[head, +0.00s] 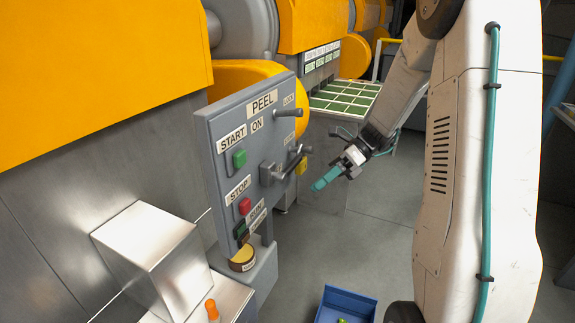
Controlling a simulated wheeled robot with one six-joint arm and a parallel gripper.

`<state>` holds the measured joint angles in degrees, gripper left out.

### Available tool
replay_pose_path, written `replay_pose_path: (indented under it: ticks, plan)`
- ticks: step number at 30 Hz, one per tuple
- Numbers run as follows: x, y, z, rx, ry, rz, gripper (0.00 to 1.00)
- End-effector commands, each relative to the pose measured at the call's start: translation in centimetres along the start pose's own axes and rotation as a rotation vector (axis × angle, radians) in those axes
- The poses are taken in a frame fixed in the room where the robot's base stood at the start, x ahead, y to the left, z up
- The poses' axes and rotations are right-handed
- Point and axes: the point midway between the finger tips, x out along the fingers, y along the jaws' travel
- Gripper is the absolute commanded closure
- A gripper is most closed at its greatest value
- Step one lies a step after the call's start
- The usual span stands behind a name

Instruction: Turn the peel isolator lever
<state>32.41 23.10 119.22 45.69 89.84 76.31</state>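A grey control panel (218,168) with a PEEL label (262,103) stands left of centre in the head view. A lever with a dark handle (289,175) sticks out from a grey block on the panel's lower right. A smaller grey lever (288,113) sits at the upper right, near a LOCK label. I cannot tell from the small labels which one is the isolator. My gripper (322,181), with teal fingers, is just right of the dark handle, apparently apart from it. The fingers show nearly side-on, so their opening is unclear.
The panel also carries a green START button (239,158), a red STOP button (245,206) and a yellow piece (302,166) by the dark handle. A shiny metal box (150,245) stands at lower left. A blue crate (345,303) is on the floor. Open floor lies right of the panel.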

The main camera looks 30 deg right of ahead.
Motion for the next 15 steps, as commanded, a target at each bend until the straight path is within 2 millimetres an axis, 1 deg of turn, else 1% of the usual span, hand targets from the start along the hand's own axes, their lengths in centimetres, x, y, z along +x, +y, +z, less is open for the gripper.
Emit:
replay_pose_path:
  ticks: [1,3,5,6,9,12,15]
  plan:
    - [-0.7,-1.7,0.4,0.147,-0.078,0.022,0.61]
    - [-1.7,-3.2,1.6,0.349,-0.169,0.062,0.61]
    - [-2.3,-3.9,2.8,0.495,-0.226,0.102,0.61]
    - [-2.8,-4.0,3.8,0.577,-0.253,0.129,0.61]
    - [-3.7,-3.7,5.6,0.739,-0.294,0.183,0.61]
    - [-3.9,-3.4,6.1,0.858,-0.301,0.227,0.61]
    - [-3.8,-3.3,6.1,0.920,-0.292,0.242,0.61]
